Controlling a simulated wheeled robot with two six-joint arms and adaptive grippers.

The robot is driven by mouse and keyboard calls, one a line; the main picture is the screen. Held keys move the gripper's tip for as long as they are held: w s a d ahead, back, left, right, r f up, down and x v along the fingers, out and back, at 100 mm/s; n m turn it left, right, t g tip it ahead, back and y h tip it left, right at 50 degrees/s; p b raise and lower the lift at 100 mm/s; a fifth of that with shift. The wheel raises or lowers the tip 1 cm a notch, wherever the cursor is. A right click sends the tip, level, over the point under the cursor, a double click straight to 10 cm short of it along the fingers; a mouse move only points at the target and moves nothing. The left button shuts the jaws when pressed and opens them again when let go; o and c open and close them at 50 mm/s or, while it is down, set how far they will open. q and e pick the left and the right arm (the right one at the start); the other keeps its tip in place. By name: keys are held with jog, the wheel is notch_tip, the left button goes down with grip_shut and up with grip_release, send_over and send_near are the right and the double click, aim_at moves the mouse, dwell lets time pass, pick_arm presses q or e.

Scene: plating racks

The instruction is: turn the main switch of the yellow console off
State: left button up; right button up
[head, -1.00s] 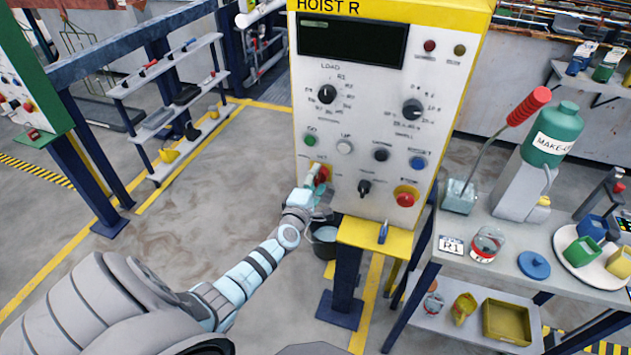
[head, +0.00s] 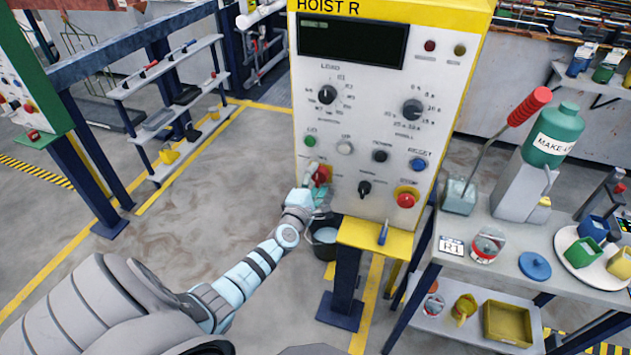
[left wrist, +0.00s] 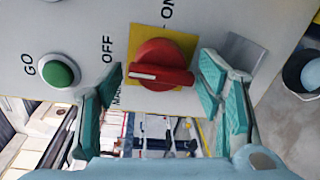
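The yellow-topped console (head: 377,105), marked HOIST R, stands in the middle of the head view. Its red main switch (head: 321,174) sits low on the left of the panel, partly behind my left gripper (head: 313,184). In the left wrist view the red switch knob (left wrist: 163,64) sits on a yellow plate. Its white mark points left, just below the word OFF; ON is at the upper right. My left gripper (left wrist: 160,85) is open, one teal finger on each side of the knob. I see no clear contact. My right gripper is out of view.
A green GO button (left wrist: 58,72) lies left of the switch in the wrist view. A red button (head: 405,200) and a black knob (head: 364,188) are to its right in the head view. A dark bucket (head: 324,240) stands below; a bench (head: 505,265) is at right.

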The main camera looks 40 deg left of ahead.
pick_arm(q)
jog(key=v, duration=1.2)
jog(key=shift+f, duration=0.1)
